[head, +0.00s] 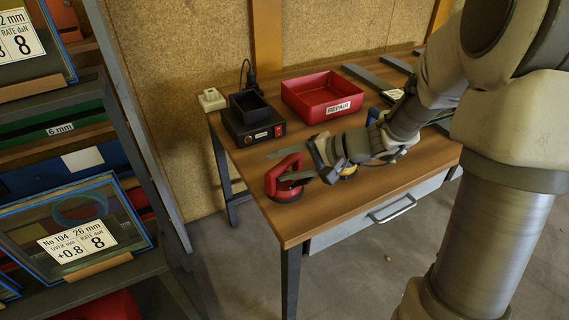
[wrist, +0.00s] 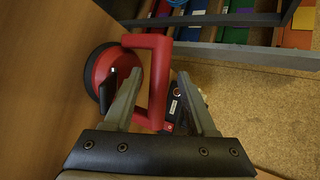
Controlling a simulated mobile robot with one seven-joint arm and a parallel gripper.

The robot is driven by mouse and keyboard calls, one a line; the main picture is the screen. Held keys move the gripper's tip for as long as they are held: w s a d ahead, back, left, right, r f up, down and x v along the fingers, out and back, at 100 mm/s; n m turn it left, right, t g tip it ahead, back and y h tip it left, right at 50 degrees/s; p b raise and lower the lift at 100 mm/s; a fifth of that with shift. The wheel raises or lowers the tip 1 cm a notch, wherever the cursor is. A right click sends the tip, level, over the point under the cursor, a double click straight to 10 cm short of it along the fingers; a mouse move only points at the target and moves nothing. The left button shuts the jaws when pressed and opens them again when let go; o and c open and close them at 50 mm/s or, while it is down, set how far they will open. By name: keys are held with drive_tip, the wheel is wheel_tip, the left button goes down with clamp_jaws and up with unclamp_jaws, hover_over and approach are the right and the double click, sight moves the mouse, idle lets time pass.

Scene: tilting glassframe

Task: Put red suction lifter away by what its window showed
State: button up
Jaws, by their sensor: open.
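The red suction lifter (head: 286,187) sits on the left front part of the wooden bench, with a round dark pad and a red loop handle. My gripper (head: 285,164) is open at the handle. In the wrist view the fingers of my gripper (wrist: 160,74) stand on either side of the handle of the red suction lifter (wrist: 159,50), with gaps showing. A small dark part with a pale tip shows on the lifter's near side in the wrist view. I cannot read any window on it.
A red REPAIR tray (head: 306,105) stands at the back of the bench. A black box with an empty-looking holder (head: 251,126) is left of it. A yellow object (head: 348,171) is partly hidden behind my gripper. A rack with framed glass (head: 78,230) stands at left.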

drive_tip(key=p+v, duration=0.2)
drive_tip(key=v, duration=1)
drive_tip(key=shift+r+p, duration=0.15)
drive_tip(key=shift+p, duration=0.25)
drive_tip(key=shift+a, duration=0.1)
